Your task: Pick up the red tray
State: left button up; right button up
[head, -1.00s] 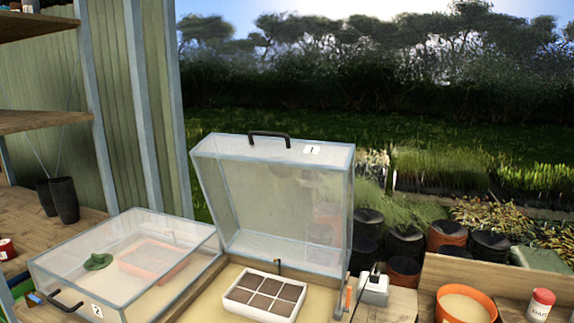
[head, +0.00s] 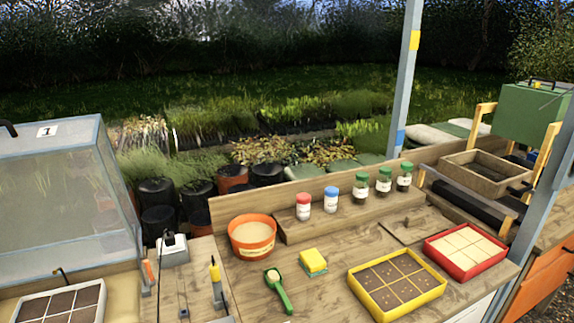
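The red tray (head: 429,251) sits on the wooden bench at the right, near its right end. It is a shallow square tray with red walls, holding several pale sand-coloured cells. It stands upright and flat, apart from the yellow tray (head: 440,290) to its lower left. Neither of my grippers shows in the head view.
An orange pot (head: 236,246), a green scoop (head: 284,303) and a yellow sponge (head: 313,261) lie left of the trays. Several jars (head: 361,188) stand on a raised ledge behind. A wooden box (head: 450,183) is behind the red tray. A clear-lidded case (head: 50,190) is at far left.

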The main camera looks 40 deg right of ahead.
aim_at(464, 251)
jog(key=z, duration=2.55)
jog(key=i+l+u, duration=0.45)
jog(key=i+l, duration=0.1)
jog(key=l, duration=0.05)
